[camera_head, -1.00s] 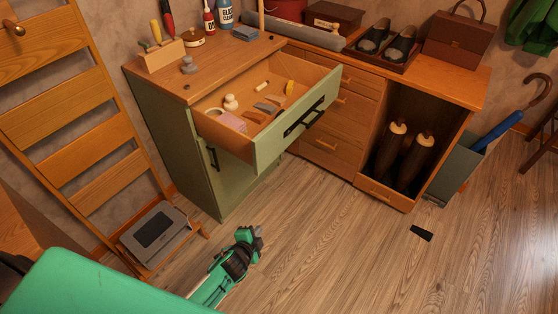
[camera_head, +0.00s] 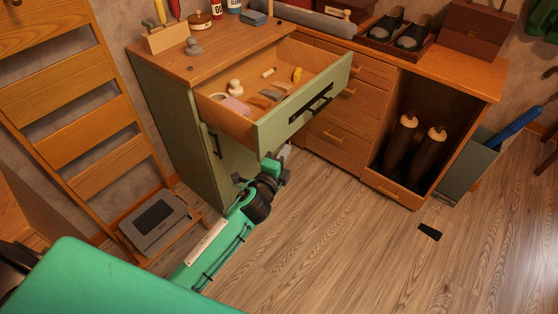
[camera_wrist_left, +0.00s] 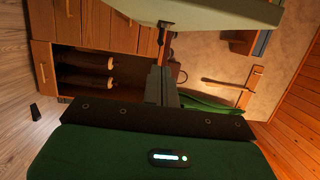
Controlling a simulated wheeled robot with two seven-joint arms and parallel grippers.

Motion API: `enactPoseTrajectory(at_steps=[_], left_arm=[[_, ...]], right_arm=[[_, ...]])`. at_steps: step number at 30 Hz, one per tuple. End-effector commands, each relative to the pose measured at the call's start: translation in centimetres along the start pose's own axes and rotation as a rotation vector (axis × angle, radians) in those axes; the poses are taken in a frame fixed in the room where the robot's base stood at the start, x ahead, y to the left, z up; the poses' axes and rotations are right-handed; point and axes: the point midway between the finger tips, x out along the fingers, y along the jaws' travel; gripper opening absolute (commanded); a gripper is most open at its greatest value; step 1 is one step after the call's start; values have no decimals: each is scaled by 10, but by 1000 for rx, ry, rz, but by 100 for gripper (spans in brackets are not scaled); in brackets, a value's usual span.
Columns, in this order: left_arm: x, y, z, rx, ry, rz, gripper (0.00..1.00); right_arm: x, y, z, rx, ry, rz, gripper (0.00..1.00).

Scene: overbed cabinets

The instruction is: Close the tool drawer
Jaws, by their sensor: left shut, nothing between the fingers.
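The tool drawer (camera_head: 300,110) is pulled well out of the green cabinet (camera_head: 165,125). Its green front has a dark bar handle (camera_head: 311,103), and small tools and other items lie inside. My left gripper (camera_head: 284,154) is shut and empty, below the drawer front near its lower edge in the head view. I cannot tell whether it touches the drawer. In the left wrist view the gripper fingers (camera_wrist_left: 163,84) are together, and a pale green panel, apparently the drawer front (camera_wrist_left: 210,12), spans the top. My right gripper is not in view.
A wooden cabinet (camera_head: 345,130) with drawers and an open bay of boots (camera_head: 400,145) adjoins on the right. A wooden ladder (camera_head: 75,105) and a grey step stool (camera_head: 155,225) stand at left. A small black object (camera_head: 429,232) lies on the otherwise open floor.

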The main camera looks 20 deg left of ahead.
Motion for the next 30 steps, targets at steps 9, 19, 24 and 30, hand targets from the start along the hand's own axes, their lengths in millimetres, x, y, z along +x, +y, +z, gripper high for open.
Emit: enactPoseTrajectory(at_steps=[9,19,24,30], left_arm=[[48,0,11,2,-1,1,0],[54,1,38,-2,0,1,0],[54,1,39,-2,0,1,0],[54,1,40,-2,0,1,0]], right_arm=[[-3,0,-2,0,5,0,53],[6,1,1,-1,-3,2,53],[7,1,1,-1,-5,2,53],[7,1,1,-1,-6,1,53]])
